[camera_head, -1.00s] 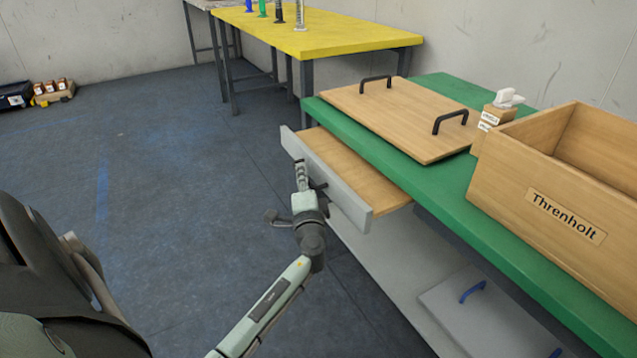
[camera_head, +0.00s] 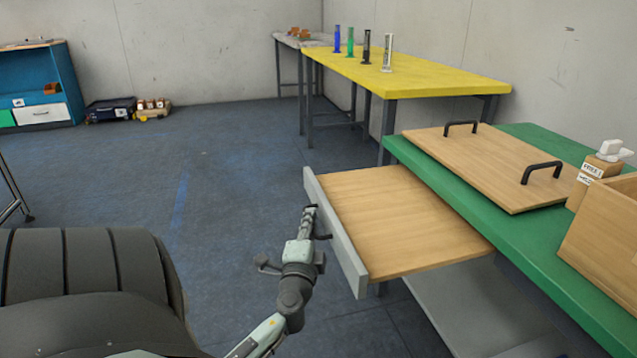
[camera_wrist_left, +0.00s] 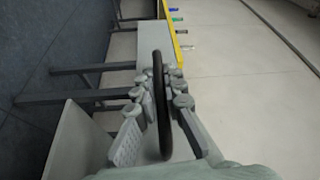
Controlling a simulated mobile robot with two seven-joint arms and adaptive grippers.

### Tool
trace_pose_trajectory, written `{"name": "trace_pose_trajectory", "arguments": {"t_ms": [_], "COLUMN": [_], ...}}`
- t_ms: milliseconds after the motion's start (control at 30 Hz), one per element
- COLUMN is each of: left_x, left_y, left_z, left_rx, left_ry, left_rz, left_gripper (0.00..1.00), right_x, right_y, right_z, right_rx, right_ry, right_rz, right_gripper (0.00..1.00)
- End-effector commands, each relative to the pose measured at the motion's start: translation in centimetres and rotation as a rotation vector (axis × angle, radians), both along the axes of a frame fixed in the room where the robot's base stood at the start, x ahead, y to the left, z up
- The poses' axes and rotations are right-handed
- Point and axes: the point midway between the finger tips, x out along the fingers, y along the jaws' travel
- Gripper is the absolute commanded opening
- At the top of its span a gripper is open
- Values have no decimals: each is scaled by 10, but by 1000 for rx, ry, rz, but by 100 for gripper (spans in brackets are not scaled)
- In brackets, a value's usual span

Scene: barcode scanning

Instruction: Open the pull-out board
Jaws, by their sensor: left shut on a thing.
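The pull-out board (camera_head: 395,215) is a wooden panel with a grey front (camera_head: 334,232). It sticks out well to the left from under the green table top (camera_head: 470,190). My left gripper (camera_head: 309,216) is at the outer side of the grey front, shut on its dark handle. In the left wrist view the black handle bar (camera_wrist_left: 161,100) runs between the two fingers of my left gripper (camera_wrist_left: 160,92). The handle is mostly hidden in the head view. My right gripper is not in view.
A wooden lid (camera_head: 490,160) with two black handles and a wooden box (camera_head: 605,225) lie on the green table. A yellow table (camera_head: 420,75) with several coloured cylinders stands behind. The floor left of the board is clear.

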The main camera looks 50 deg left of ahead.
Motion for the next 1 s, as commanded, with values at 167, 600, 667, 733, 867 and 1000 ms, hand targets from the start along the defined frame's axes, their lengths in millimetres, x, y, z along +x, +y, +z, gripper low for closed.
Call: {"name": "trace_pose_trajectory", "arguments": {"t_ms": [167, 600, 667, 733, 867, 1000], "left_x": [0, 0, 0, -1, -9, -29], "left_y": [-1, 0, 0, -1, -10, -28], "left_z": [0, 0, 0, -1, -2, -5], "left_rx": [-1, 0, 0, -1, -3, -5], "left_ry": [0, 0, 0, 1, 1, 3], "left_rz": [0, 1, 1, 1, 0, 2], "left_gripper": [0, 31, 31, 31, 31, 31], "right_x": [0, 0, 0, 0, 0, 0], "right_y": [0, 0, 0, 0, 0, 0], "right_z": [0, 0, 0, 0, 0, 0], "right_rx": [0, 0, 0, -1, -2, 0], "right_ry": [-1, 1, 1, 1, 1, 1], "right_rz": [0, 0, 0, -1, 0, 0], "right_gripper": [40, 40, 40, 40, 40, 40]}}
